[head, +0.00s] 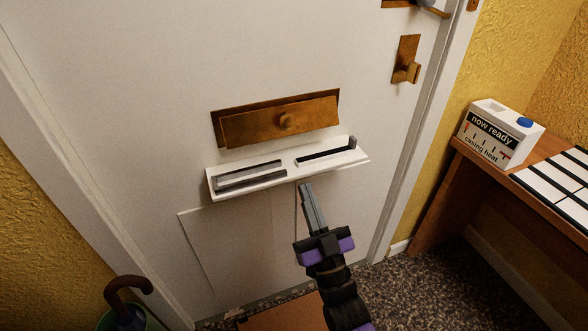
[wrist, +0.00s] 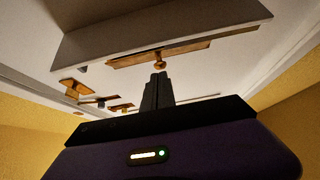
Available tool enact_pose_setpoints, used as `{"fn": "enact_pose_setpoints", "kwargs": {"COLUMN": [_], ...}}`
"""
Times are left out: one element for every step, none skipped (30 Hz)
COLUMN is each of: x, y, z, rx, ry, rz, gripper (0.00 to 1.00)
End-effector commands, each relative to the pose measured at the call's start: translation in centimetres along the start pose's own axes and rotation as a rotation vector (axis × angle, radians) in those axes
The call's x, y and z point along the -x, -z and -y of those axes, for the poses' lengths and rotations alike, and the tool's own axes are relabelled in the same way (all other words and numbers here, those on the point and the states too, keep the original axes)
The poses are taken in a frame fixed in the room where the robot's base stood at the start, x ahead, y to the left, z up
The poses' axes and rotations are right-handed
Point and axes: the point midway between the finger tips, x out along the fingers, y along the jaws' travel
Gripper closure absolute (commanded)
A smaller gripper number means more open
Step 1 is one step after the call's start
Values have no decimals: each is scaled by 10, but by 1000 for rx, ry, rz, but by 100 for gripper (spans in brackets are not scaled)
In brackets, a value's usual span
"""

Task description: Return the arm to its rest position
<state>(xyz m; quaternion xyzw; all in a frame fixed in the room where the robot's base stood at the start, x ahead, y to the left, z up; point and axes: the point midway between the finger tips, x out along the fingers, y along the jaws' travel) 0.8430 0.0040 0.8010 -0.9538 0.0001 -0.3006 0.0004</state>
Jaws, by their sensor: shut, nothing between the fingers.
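My gripper (head: 306,187) is on my arm, raised in front of the white door (head: 130,75). Its two fingers are together and hold nothing. In the head view the fingertips appear just below a white slotted shelf (head: 288,177) on the door. The gap between the fingertips and the shelf or door is hard to judge. In the wrist view my gripper (wrist: 159,76) points up toward the door, with the shelf (wrist: 150,28) above it and a brass letter plate (wrist: 190,48) beyond the tips.
The brass letter plate (head: 262,124) with a knob is above the shelf. A brass latch (head: 405,62) is at upper right. A wooden table (head: 468,160) with a white box (head: 505,125) stands right. An umbrella handle (head: 122,287) rises at lower left. Speckled floor (head: 440,270) is open at lower right.

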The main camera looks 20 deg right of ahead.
Motion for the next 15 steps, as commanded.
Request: {"fn": "enact_pose_setpoints", "kwargs": {"x": [1, 2, 2, 2, 2, 2, 0, -3, -7, -4, 1, 10, 18, 27, 38], "y": [0, 0, 0, -1, -2, -4, -4, 0, 6, 9, 12, 15, 17, 18, 21], "z": [0, 0, 0, 0, 0, 0, 0, -1, -2, -3, -3, -4, -4, -4, -4], "rx": [0, 0, 0, 0, 1, 1, 1, 1, 2, 2, 2, 0, -1, -2, -4], "ry": [0, 0, 0, 0, 0, 0, 0, -1, -3, -6, -10, -13, -16, -18, -21], "rz": [0, 0, 0, 2, 5, 15, 22, 22, 22, 30, 44, 64, 81, 99, 122], "gripper": [100, 100, 100, 100, 100, 100, 100, 100, 100, 100, 100, 100, 100, 100, 100]}}
